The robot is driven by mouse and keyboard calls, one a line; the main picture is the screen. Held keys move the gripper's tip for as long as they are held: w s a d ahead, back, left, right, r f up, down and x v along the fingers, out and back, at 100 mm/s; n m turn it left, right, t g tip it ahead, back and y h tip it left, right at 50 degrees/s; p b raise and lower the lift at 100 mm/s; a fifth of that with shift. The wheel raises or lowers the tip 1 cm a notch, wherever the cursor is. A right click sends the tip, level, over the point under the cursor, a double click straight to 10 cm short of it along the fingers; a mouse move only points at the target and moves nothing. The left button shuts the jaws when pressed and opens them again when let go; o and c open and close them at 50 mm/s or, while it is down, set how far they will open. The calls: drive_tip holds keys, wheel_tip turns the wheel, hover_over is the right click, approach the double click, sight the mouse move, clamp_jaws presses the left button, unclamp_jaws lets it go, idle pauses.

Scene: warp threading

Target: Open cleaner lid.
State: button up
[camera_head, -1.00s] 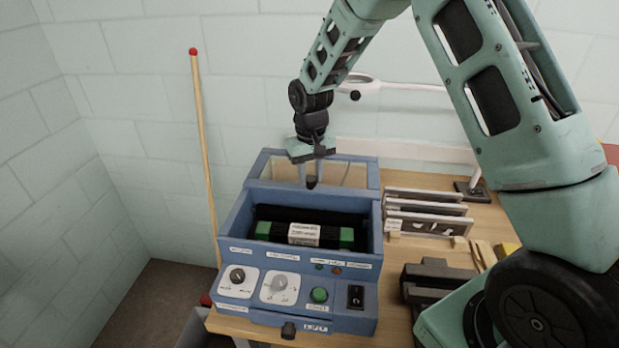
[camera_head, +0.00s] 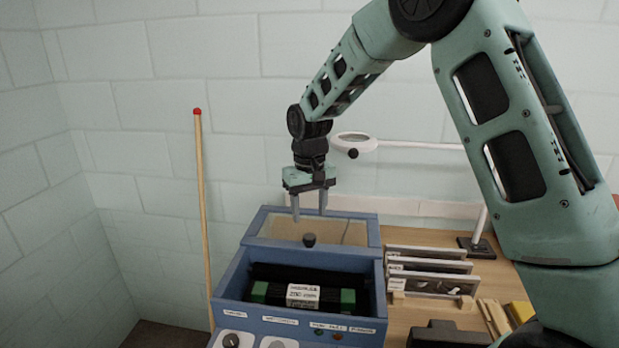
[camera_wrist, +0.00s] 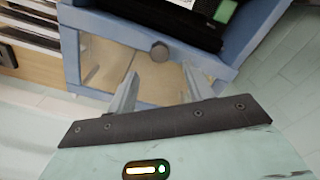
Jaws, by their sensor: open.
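The cleaner (camera_head: 228,300) is a blue box on the table, with its inside exposed. A black roller with green ends and a white label (camera_head: 303,295) lies inside it. The lid (camera_head: 345,233) is a blue frame with a clear pane, lying behind the opening at the back of the box. A dark round knob (camera_head: 309,239) sits on its front edge; it also shows in the wrist view (camera_wrist: 159,50). My gripper (camera_head: 310,215) is open and empty, pointing down above the lid, with its fingertips above the knob and apart from it. The wrist view shows both fingers (camera_wrist: 160,80) near the pane.
Several framed plates stand in a rack (camera_head: 430,275) to the right of the cleaner. A magnifier lamp (camera_head: 354,142) reaches over from behind. A wooden stick with a red tip (camera_head: 203,200) leans at the left. Dark blocks (camera_head: 450,334) lie at the front right.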

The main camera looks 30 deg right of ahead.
wheel_tip(320, 180, up, 11)
drive_tip(key=b, duration=0.1)
drive_tip(key=shift+f+b, duration=0.2)
drive_tip(key=shift+b, duration=0.15)
drive_tip(key=s+a+f+n+b, duration=0.1)
drive_tip(key=s+a+f+n, duration=0.35)
drive_tip(key=s+a, duration=1.05)
drive_tip(key=s+f+n, duration=0.2)
drive_tip(key=s+f, duration=0.1)
drive_tip(key=s, duration=0.6)
drive_tip(key=s+a+f+n+b, duration=0.1)
drive_tip(key=s+f, duration=0.3)
drive_tip(key=s, duration=0.5)
drive_tip(key=shift+s+f+n+y, duration=0.2)
drive_tip(key=shift+s+n+y, duration=0.1)
drive_tip(key=shift+n, duration=0.05)
